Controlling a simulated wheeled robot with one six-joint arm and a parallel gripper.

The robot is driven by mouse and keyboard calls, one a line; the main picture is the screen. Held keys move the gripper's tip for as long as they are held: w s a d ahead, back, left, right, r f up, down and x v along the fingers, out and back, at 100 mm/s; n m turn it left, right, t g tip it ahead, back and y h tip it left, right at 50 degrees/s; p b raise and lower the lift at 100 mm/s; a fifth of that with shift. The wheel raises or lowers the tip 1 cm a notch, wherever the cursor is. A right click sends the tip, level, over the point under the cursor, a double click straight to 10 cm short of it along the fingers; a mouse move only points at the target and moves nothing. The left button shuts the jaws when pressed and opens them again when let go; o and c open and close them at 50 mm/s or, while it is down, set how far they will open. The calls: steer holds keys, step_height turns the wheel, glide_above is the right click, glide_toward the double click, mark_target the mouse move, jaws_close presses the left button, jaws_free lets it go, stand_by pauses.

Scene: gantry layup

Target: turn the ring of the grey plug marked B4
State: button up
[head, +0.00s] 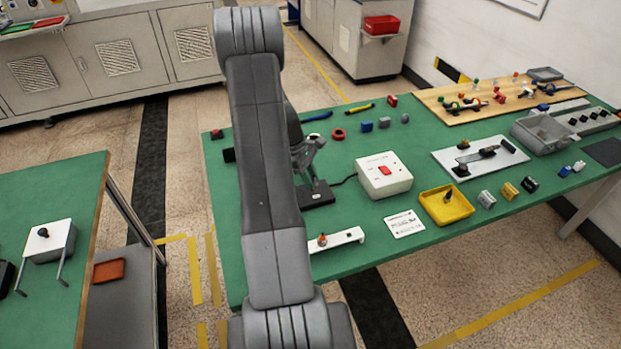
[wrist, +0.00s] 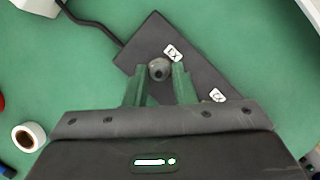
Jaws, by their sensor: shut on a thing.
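In the wrist view a dark plate (wrist: 195,75) lies on the green table, with two small white labels on it. I cannot read either label surely as B4. A round grey plug (wrist: 159,68) stands on the plate between the green fingertips of my gripper (wrist: 161,72). My gripper is shut on this plug. The plug's ring cannot be told apart from its body. In the head view the dark plate (head: 318,196) sits left of the white box, and my gripper (head: 312,181) reaches down to it; the plug is too small to tell there.
A white box (head: 397,183) with a red switch stands right of the plate, with a black cable between them. A white bar (head: 345,237) with a knob, a white card (head: 404,223) and a yellow tray (head: 468,210) lie nearby. Green table is bare between them.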

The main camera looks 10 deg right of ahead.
steer(key=m, duration=0.2)
steer(key=m+g+y+b, duration=0.1)
steer(key=m, duration=0.3)
steer(key=shift+w+d+y+b, duration=0.2)
steer(key=shift+w+y+b, duration=0.05)
steer(key=shift+y+b, duration=0.15)
steer(key=m, duration=0.1)
steer(key=m+y, duration=0.1)
steer(key=m, duration=0.1)
steer(key=m+g+y+b, duration=0.1)
steer(key=m, duration=0.1)
steer(key=shift+d, duration=0.25)
steer(key=m, duration=0.2)
steer(key=m+y, duration=0.1)
steer(key=m, duration=0.1)
steer(key=m+y+b, duration=0.1)
steer(key=m, duration=0.1)
steer(key=shift+d, duration=0.25)
steer(key=m+t, duration=0.1)
steer(key=m, duration=0.1)
steer(key=m+y, duration=0.1)
steer(key=m, duration=0.2)
steer(key=shift+s+d+t+y, duration=0.2)
steer(key=shift+t+y, duration=0.1)
steer(key=shift+t, duration=0.1)
steer(key=o, duration=1)
steer(key=shift+r+b, duration=0.15)
steer(key=shift+b, duration=0.15)
